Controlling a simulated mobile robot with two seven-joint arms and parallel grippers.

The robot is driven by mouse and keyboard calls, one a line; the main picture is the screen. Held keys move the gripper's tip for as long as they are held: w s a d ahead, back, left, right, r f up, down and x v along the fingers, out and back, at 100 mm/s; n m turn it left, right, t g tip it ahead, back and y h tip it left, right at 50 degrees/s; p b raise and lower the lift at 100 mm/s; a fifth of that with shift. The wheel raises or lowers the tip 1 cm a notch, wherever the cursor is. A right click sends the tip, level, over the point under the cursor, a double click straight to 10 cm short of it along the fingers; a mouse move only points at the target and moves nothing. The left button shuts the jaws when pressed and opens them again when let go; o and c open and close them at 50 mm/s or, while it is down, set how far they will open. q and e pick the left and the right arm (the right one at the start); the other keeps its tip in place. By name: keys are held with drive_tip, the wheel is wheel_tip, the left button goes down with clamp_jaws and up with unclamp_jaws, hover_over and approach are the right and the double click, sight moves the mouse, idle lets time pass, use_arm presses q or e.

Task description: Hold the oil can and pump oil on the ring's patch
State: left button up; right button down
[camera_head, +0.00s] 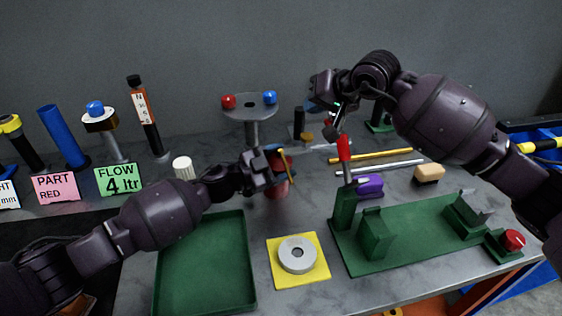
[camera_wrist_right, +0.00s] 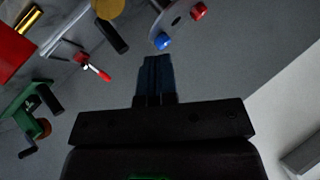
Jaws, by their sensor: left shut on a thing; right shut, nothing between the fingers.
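The oil can (camera_head: 277,187), a reddish can, is at the middle of the table, partly hidden by my left gripper (camera_head: 272,166). The left gripper is shut on it; a thin yellow-orange part (camera_head: 287,165) shows beside the fingers. The grey ring (camera_head: 297,256) lies flat on a yellow square pad (camera_head: 283,277), in front of the can and apart from it. I cannot make out a distinct patch on the ring. My right gripper (camera_head: 313,107) is raised behind and right of the can, shut and empty. Its blue-tipped fingers (camera_wrist_right: 157,75) show together in the right wrist view.
A green tray (camera_head: 205,300) lies left of the pad. A green fixture with a red-handled clamp (camera_head: 344,150) stands right. A round stand with red and blue knobs (camera_head: 248,103) is behind the can. Several upright tools and label cards (camera_head: 119,180) line the back left.

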sight(310, 137)
drive_tip(key=shift+w+a+f, duration=0.1)
drive_tip(key=shift+f, duration=1.15)
drive_tip(key=shift+w+f, duration=0.1)
drive_tip(key=shift+f, duration=1.15)
drive_tip(key=shift+f, duration=0.1)
drive_tip(key=shift+w+f, duration=0.1)
drive_tip(key=shift+f, duration=0.3)
drive_tip(key=shift+a+f, duration=0.15)
drive_tip(key=shift+f, duration=1.55)
idle(1.2)
drive_tip(key=shift+r, duration=0.15)
drive_tip(key=shift+s+a+r, duration=0.1)
drive_tip(key=shift+s+r, duration=0.35)
drive_tip(key=shift+r, duration=0.25)
drive_tip(key=shift+s+r, duration=0.1)
drive_tip(key=shift+r, duration=0.45)
drive_tip(key=shift+d+r, duration=0.2)
drive_tip(key=shift+r, duration=1.25)
drive_tip(key=shift+d+r, duration=0.15)
drive_tip(key=shift+r, duration=1.25)
